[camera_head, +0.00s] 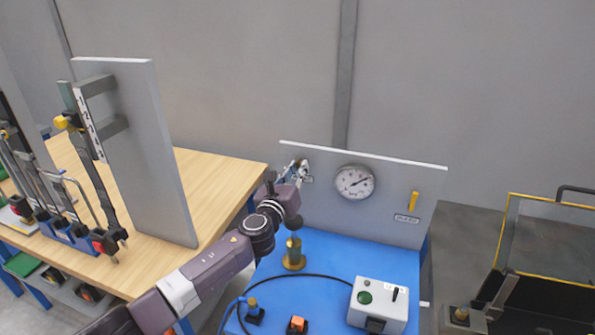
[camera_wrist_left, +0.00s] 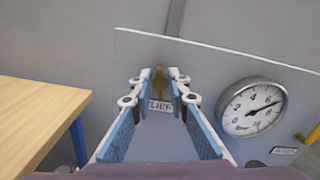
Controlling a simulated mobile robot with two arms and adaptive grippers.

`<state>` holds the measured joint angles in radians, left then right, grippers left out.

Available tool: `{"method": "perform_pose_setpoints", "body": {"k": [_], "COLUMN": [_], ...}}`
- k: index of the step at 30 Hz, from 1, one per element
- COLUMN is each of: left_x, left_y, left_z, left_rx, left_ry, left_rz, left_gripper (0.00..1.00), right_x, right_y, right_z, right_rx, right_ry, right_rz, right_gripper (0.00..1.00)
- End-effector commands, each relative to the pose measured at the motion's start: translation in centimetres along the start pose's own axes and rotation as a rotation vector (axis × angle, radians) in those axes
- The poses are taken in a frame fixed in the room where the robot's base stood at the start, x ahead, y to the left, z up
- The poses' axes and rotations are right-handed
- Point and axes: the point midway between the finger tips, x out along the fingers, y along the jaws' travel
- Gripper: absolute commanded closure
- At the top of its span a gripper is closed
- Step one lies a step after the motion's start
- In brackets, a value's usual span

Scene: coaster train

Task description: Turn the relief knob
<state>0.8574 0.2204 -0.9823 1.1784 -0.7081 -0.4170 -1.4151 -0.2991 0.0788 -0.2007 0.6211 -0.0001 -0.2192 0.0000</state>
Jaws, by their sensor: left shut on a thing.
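The relief knob (camera_wrist_left: 158,80) shows in the left wrist view as a narrow brass-yellow piece on the grey panel (camera_wrist_left: 215,62), above a partly hidden label ending in "LIEF" (camera_wrist_left: 160,106). My left gripper (camera_head: 296,168) is at the panel's left part in the head view, where it hides the knob. In the left wrist view its fingertips (camera_wrist_left: 157,82) sit on either side of the knob, and the gripper is shut on it. A round pressure gauge (camera_head: 355,182) is to the right of the gripper. It also shows in the left wrist view (camera_wrist_left: 251,107). My right gripper is not in view.
A yellow handle (camera_head: 413,202) with a label is right of the gauge. On the blue bench (camera_head: 330,257) stand a brass fitting (camera_head: 294,256) and a white control box (camera_head: 379,304). A wooden table (camera_head: 205,185) with an upright grey board (camera_head: 140,150) is left.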

Motion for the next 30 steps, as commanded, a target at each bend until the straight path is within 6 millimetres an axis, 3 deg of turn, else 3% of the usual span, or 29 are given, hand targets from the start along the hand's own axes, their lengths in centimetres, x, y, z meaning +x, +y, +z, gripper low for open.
{"method": "perform_pose_setpoints", "body": {"k": [30], "left_x": [0.0], "left_y": [0.3], "left_z": [-0.5], "left_rx": [-0.968], "left_ry": [0.003], "left_rz": [0.001], "left_gripper": [1.00], "right_x": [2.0], "right_y": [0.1], "right_z": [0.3], "right_rx": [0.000], "right_ry": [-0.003], "right_rz": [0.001], "right_gripper": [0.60]}}
